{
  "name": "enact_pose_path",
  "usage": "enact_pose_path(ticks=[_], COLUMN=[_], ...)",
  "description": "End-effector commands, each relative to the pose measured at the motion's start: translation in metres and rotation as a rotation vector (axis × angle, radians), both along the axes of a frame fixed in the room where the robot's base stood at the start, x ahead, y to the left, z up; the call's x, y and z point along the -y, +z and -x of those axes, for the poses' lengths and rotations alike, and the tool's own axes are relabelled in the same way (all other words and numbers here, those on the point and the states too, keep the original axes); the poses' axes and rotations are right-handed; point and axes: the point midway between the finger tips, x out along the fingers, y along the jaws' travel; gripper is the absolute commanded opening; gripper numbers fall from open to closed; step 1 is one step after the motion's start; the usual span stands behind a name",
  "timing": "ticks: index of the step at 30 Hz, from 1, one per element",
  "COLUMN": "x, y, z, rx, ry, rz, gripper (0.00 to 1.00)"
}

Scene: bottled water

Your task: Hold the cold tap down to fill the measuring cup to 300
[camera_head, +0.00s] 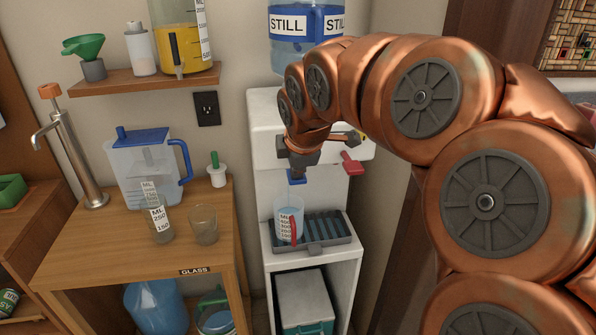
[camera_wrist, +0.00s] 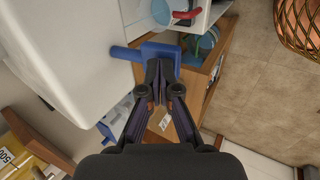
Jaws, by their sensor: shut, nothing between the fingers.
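The white water dispenser (camera_head: 265,145) has a blue tap (camera_head: 297,178) on the left and a red tap (camera_head: 351,164) on the right. A clear measuring cup (camera_head: 290,212) with a red handle and a white scale stands upright on the drip tray below the blue tap. It looks bluish inside; the exact level is too small to read. My gripper (camera_head: 299,164) is shut and empty, right at the blue tap. In the wrist view its fingertips (camera_wrist: 160,76) overlap the blue tap (camera_wrist: 150,48) and seem to touch it; how far the tap is pressed is unclear.
The slatted drip tray (camera_head: 345,240) sits on the dispenser's ledge. To the left, a wooden table (camera_head: 100,245) holds a blue-lidded pitcher (camera_head: 140,178), glass vessels (camera_head: 204,225) and a metal pump tap (camera_head: 75,155). A shelf (camera_head: 120,82) hangs above. A large bottle (camera_head: 290,45) tops the dispenser.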

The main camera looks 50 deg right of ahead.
Motion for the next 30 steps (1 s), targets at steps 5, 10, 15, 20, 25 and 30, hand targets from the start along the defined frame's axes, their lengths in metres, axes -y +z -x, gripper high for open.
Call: enact_pose_path(ticks=[5,10,15,20,25,30], x=[-0.007,-0.011,-0.016,-0.019,-0.021,-0.023], y=[0.033,0.058,0.081,0.1,0.114,0.118], z=[0.004,0.012,0.018,0.023,0.026,0.028], rx=[0.008,0.007,0.006,0.004,0.006,0.003], ry=[0.004,0.001,0.003,0.002,0.001,0.001], rz=[0.005,0.003,0.002,0.001,0.002,0.001], gripper=[0.0,0.0,0.0,0.0,0.0,0.0])
